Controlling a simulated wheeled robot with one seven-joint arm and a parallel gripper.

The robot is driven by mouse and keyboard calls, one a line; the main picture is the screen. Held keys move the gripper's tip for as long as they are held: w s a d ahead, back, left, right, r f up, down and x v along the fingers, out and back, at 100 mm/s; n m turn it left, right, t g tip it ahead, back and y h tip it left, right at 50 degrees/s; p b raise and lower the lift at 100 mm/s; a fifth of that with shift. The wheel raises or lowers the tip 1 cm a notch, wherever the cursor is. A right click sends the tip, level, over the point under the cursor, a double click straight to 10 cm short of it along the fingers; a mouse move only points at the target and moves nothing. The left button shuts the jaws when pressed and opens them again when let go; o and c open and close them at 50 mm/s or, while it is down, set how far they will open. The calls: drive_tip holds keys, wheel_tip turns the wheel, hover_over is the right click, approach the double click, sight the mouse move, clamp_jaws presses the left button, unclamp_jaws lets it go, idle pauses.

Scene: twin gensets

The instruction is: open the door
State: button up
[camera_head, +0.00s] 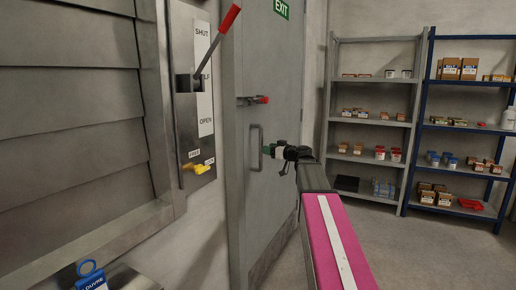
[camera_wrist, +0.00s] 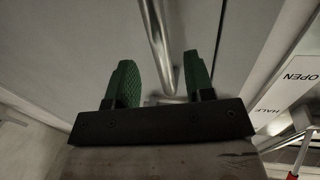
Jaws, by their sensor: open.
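I cannot tell whether the door is fully shut. My gripper (camera_head: 277,150) is open, just right of the handle in the head view. In the wrist view, the handle's bar (camera_wrist: 156,40) passes between the green fingers of my gripper (camera_wrist: 160,62), with gaps on both sides. Contact with the bar is not visible.
Grey shelves (camera_head: 373,89) and blue shelves (camera_head: 425,85) stand at the right wall. The floor (camera_head: 420,245) before them is clear.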

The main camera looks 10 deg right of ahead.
drive_tip(key=x, duration=0.7)
clamp_jaws()
